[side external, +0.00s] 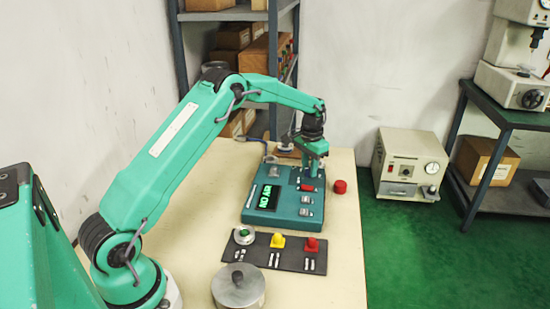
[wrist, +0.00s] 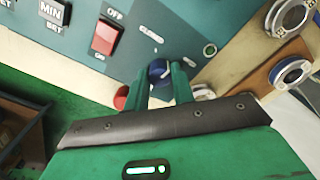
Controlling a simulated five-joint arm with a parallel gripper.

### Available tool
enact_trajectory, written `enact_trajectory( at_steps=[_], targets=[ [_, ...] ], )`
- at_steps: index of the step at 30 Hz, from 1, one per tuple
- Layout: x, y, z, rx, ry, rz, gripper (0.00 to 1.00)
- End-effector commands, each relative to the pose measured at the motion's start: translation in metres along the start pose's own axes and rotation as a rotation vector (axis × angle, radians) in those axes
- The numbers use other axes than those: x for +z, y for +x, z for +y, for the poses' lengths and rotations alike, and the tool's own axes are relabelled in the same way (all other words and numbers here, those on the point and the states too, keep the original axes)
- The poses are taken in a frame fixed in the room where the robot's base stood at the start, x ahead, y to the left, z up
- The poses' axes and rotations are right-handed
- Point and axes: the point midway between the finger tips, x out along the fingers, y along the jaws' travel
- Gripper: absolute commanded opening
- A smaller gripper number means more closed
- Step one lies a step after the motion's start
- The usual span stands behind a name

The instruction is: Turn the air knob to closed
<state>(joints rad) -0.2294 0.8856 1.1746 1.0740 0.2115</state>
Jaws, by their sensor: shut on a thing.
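The air knob (wrist: 159,69) is a small dark blue knob on the teal control box (side external: 283,217). It shows between my fingers in the wrist view, below the word "CLOSED" printed on the panel. My gripper (wrist: 160,84) is shut on the knob, with one green finger on each side. In the side view my gripper (side external: 312,156) reaches down over the box's far end and hides the knob. I cannot tell surely which way the knob points. The box's display (side external: 268,196) shows lit green letters.
A red rocker switch (wrist: 104,37) marked OFF and ON is near the knob. A red cap (side external: 340,187) lies right of the box. A dark strip (side external: 262,251) with a ring, a yellow piece and a red piece lies in front, near a lidded metal pot (side external: 238,291).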

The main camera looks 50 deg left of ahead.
Motion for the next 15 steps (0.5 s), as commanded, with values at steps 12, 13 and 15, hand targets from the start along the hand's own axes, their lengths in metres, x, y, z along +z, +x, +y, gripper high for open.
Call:
enact_trajectory(
  at_steps=[12,13,15],
  targets=[
    [-0.0005,-0.0009,0.0035,0.0,-0.391,-0.016,0.02],
    [-0.0005,-0.0009,0.0036,0.0,-0.42,-0.017,0.02],
    [-0.0005,-0.0008,0.0037,-0.001,-0.486,-0.019,0.02]
  ],
)
